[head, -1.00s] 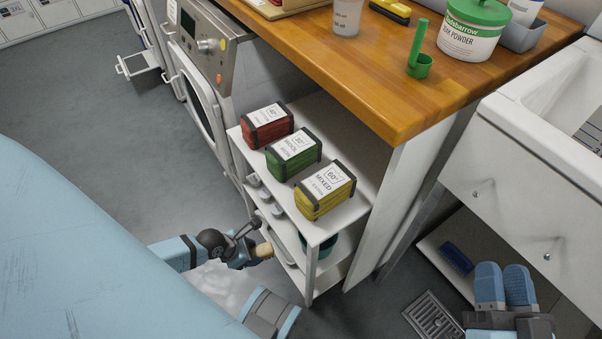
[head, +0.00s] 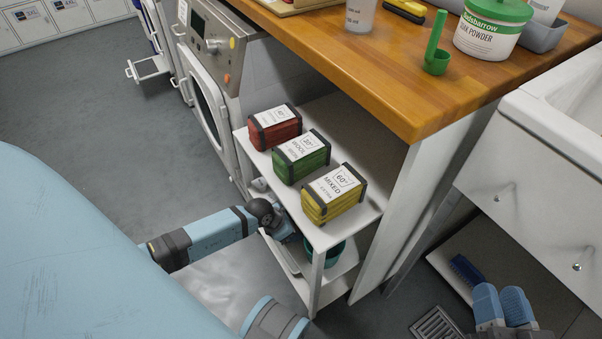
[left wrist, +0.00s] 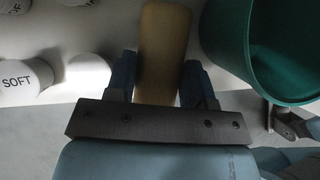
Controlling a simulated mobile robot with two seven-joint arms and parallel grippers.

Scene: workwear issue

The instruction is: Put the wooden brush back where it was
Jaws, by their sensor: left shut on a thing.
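The wooden brush (left wrist: 163,45) shows in the left wrist view as a pale wooden block between the two blue fingers. My left gripper (head: 288,232) is shut on it. In the head view this gripper reaches in under the top board of the white shelf unit (head: 352,223), and the brush is hidden there. A teal tub (head: 336,253) stands close to the right of the brush; it also shows in the left wrist view (left wrist: 262,60). My right gripper (head: 502,300) is at the lower right, its fingers close together with nothing visible between them.
Red (head: 275,128), green (head: 302,157) and yellow (head: 335,196) bundles stand on the top board. White round-ended containers (left wrist: 18,82) lie left of the brush. A wooden worktop (head: 400,85) overhangs the unit.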

